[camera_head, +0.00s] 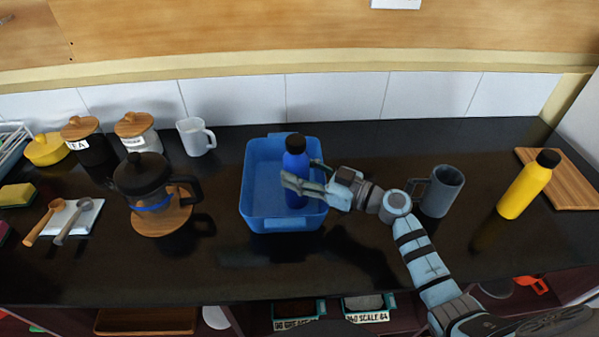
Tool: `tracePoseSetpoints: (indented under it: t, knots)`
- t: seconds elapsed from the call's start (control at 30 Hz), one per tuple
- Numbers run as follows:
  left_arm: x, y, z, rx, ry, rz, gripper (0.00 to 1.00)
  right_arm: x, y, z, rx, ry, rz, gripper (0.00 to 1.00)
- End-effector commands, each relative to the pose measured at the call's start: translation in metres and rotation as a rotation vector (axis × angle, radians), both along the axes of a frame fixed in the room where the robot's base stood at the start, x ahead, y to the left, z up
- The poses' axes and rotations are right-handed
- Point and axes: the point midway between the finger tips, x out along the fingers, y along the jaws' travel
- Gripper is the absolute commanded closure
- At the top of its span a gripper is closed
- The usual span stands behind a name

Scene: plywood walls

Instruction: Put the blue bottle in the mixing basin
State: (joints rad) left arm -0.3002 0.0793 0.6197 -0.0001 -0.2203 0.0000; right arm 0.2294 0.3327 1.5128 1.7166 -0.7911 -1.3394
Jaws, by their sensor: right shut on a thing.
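The blue bottle (295,163) with a black cap stands upright within the outline of the blue mixing basin (282,224), toward its right side. My right gripper (296,184) reaches in from the right and is shut on the bottle's middle. One finger crosses the front of the bottle; the other is mostly hidden behind it. Whether the bottle's base touches the basin floor is hard to tell. My left gripper is not in view.
A French press (147,180) on a round wooden board stands left of the basin. A grey mug (442,190) stands to the right, close to my right arm. A yellow bottle (528,186) is farther right, and a white mug (194,137) is behind left. The counter in front is clear.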

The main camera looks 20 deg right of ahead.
Motion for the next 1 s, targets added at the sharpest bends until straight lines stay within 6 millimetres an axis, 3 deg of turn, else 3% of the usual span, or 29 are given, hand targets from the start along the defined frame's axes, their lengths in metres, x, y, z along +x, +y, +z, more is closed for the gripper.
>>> tracePoseSetpoints:
  t: [0.07,0.1,0.2,0.63,1.0]
  knots:
    - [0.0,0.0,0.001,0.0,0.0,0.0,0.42,0.0,0.0,0.001,-0.001,0.0,0.0,1.0]
    - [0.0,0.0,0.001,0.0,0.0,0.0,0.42,0.0,0.0,0.0,-0.002,0.002,0.0,0.46]
    - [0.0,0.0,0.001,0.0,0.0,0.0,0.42,0.0,0.0,0.0,-0.003,0.001,0.0,0.33]
    - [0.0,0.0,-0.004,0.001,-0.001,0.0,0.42,-0.008,-0.008,-0.002,-0.006,0.002,-0.002,0.33]
    - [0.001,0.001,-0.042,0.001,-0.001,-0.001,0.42,-0.071,-0.066,-0.006,-0.01,0.005,0.003,0.33]
